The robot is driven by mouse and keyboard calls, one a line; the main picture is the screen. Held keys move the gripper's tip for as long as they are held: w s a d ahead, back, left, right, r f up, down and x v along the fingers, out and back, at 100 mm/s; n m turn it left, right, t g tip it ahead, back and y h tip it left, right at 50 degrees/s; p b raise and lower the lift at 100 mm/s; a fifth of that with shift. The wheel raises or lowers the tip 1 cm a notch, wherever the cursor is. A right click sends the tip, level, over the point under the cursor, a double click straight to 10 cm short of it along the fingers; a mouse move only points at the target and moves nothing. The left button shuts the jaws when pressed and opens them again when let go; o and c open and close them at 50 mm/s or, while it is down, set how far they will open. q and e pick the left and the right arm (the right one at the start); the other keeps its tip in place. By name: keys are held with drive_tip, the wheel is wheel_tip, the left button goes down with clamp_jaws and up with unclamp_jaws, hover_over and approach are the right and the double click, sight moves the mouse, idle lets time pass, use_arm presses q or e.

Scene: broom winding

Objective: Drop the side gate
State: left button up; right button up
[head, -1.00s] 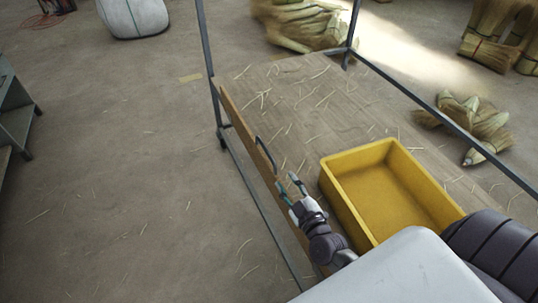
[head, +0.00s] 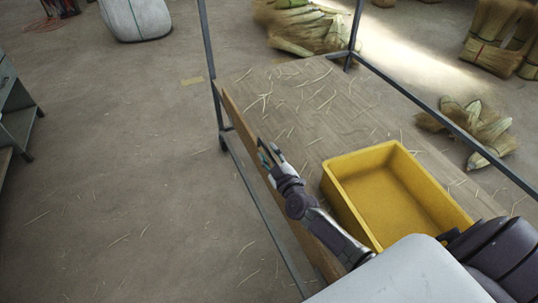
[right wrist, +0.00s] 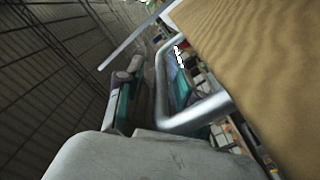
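The side gate (head: 239,121) is a long wooden board standing upright along the left edge of the wooden table. In the right wrist view the gate (right wrist: 265,75) fills the upper right, with a grey metal loop handle (right wrist: 207,110) on its face. My right gripper (head: 268,152) is at the handle, which it mostly hides in the head view. In the right wrist view the right gripper (right wrist: 152,88) has its fingers apart, one on each side of the handle's outer bar. A narrow gap shows left of the bar. My left gripper is not in view.
The table (head: 340,110) is strewn with loose straw and has a dark metal frame with posts (head: 206,40). A yellow bin (head: 375,160) stands on it, right of my right arm.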

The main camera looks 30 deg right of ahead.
clamp_jaws()
drive_tip(key=shift+a, duration=0.1)
idle(0.5)
